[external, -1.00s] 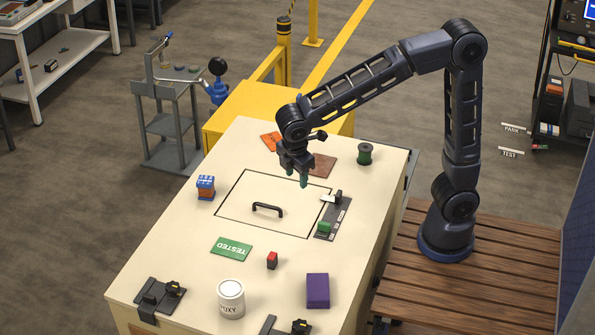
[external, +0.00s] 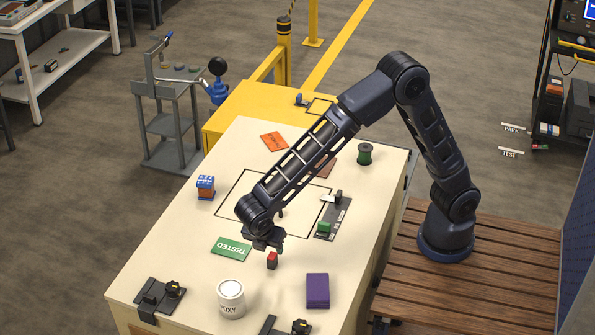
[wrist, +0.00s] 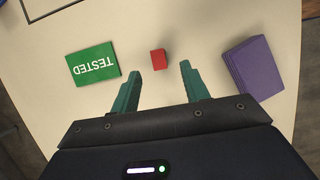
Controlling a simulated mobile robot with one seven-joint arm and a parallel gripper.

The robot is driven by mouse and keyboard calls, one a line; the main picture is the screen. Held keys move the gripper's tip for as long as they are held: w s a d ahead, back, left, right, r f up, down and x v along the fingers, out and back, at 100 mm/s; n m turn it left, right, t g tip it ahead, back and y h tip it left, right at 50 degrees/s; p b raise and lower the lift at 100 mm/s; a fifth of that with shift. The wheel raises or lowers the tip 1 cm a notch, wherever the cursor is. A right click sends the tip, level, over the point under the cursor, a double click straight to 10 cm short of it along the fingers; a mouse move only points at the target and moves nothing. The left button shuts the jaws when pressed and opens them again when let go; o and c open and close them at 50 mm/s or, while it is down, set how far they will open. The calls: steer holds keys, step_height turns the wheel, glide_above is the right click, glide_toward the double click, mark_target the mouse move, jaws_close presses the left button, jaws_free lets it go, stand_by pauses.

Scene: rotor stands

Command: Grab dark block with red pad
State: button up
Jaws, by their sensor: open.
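A small dark block with a red pad (external: 272,260) stands on the cream table top near its front. In the wrist view its red top (wrist: 158,59) shows just beyond and between my two green fingertips. My gripper (external: 265,243) is open and empty, above and slightly behind the block in the external view. The fingers (wrist: 160,75) lie apart on either side of the block's line and do not touch it. In the external view the fingertips are partly hidden by the wrist.
A green TESTED card (external: 231,249) lies left of the block, also in the wrist view (wrist: 93,64). A purple block (external: 317,290) stands to its right. A white can (external: 231,298) stands in front. Black clamps (external: 160,295) sit at the table's front edge.

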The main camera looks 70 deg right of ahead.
mark_target(272, 256)
steer(key=shift+a+x, duration=0.15)
steer(key=shift+x, duration=1.85)
steer(key=shift+a+x, duration=0.15)
steer(key=shift+x, duration=1.8)
steer(key=shift+w+f, duration=0.15)
jaws_close()
